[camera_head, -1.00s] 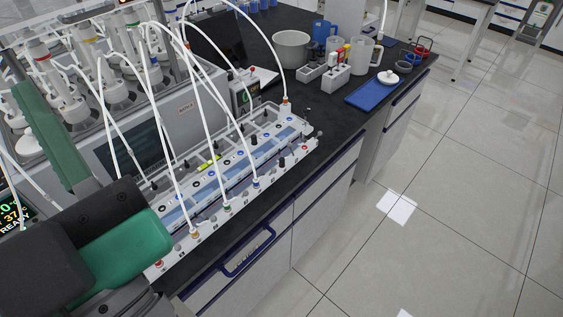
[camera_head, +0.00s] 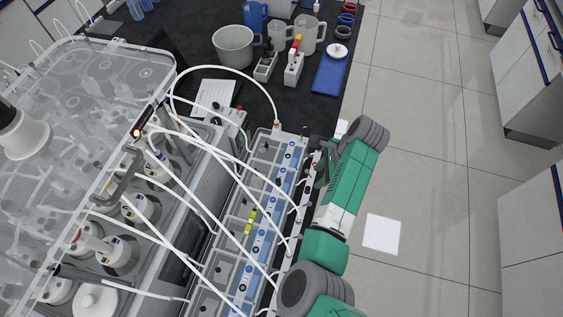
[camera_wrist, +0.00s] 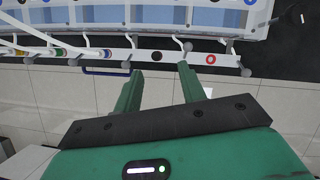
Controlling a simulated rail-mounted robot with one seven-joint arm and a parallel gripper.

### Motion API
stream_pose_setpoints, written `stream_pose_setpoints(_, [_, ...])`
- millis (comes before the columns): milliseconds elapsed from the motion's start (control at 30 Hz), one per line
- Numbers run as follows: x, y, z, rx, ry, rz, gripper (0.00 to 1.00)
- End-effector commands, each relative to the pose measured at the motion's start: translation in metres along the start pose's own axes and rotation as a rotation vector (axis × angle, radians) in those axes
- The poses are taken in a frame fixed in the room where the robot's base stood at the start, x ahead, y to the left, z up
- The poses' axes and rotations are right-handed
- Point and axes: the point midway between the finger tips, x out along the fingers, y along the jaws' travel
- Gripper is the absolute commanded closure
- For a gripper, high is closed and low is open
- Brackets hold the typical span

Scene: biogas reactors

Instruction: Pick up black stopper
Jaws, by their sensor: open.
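In the wrist view a black round piece (camera_wrist: 157,56), which looks like the black stopper, sits on the white front rail (camera_wrist: 125,56) of the tray unit. My gripper (camera_wrist: 160,71) is open and empty there. Its two green fingers point at the rail, their tips apart and just short of it, with the black piece between their directions. I cannot tell the height gap. In the head view my green arm hangs over the front edge of the unit, and its fingers are mostly hidden.
A red ring port (camera_wrist: 210,59) lies right of the black piece, and a blue one (camera_wrist: 108,53) left. White hoses (camera_head: 222,158) arch over the unit. Open floor lies right.

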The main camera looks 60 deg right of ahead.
Motion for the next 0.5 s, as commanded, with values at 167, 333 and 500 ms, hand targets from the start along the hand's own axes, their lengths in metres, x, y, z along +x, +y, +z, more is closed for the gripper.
stream_pose_setpoints(167, [0.009, 0.002, -0.002, 0.012, -0.005, 0.011, 0.60])
stream_pose_setpoints(333, [0.029, 0.003, -0.002, 0.010, -0.004, 0.009, 0.60])
stream_pose_setpoints(500, [0.043, 0.004, 0.000, 0.008, -0.003, 0.009, 0.60])
